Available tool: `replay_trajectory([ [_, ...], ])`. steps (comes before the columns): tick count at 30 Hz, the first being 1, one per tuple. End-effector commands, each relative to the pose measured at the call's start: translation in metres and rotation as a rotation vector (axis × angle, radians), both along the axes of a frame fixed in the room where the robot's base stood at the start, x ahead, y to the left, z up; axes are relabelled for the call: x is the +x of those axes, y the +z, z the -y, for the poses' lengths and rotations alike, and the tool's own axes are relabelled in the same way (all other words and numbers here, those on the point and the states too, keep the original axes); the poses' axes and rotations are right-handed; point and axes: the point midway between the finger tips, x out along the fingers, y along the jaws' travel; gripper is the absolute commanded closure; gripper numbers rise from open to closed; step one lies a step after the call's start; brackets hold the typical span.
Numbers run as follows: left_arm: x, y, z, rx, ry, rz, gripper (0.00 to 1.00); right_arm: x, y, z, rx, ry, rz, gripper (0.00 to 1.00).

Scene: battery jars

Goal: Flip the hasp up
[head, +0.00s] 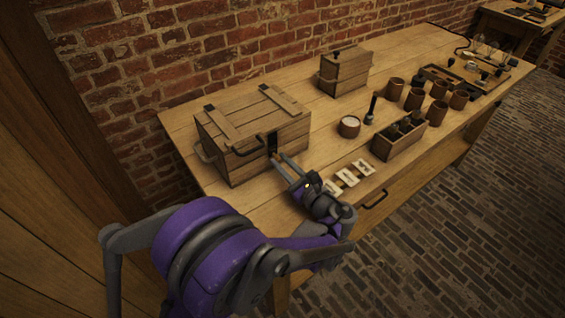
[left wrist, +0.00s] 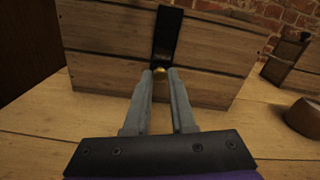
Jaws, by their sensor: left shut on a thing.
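A wooden chest (head: 250,135) with a slatted lid stands at the left end of the bench, its lid down. Its dark hasp (left wrist: 166,35) hangs down the middle of the front face in the left wrist view; the head view shows it (head: 272,143) partly behind my gripper. A small brass-coloured piece (left wrist: 160,70) shows at the hasp's lower end. My left gripper (head: 276,157) reaches the chest front from the right. In the left wrist view its fingertips (left wrist: 160,74) are at the hasp's lower end, shut on it with a narrow gap between the fingers. My right gripper is not in view.
A smaller wooden box (head: 345,72) stands behind, near the brick wall. A round bowl (head: 349,126), a wooden rack (head: 399,136), several copper-coloured cups (head: 414,98) and pale cards (head: 350,175) sit to the right. Bare bench lies between chest and bowl.

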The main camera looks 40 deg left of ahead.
Motion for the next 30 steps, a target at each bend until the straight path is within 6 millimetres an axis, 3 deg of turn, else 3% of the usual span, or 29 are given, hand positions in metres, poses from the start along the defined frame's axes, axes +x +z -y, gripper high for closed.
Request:
replay_trajectory([
  [17, 0.0, 0.001, 0.001, -0.012, 0.0, -0.003, 1.0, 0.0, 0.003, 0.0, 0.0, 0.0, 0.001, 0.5],
  [23, -0.002, 0.008, 0.006, -0.077, -0.001, -0.021, 1.0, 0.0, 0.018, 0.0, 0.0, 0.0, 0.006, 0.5],
  [30, -0.005, 0.021, 0.018, -0.246, -0.001, -0.068, 1.0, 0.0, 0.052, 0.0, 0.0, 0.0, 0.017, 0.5],
])
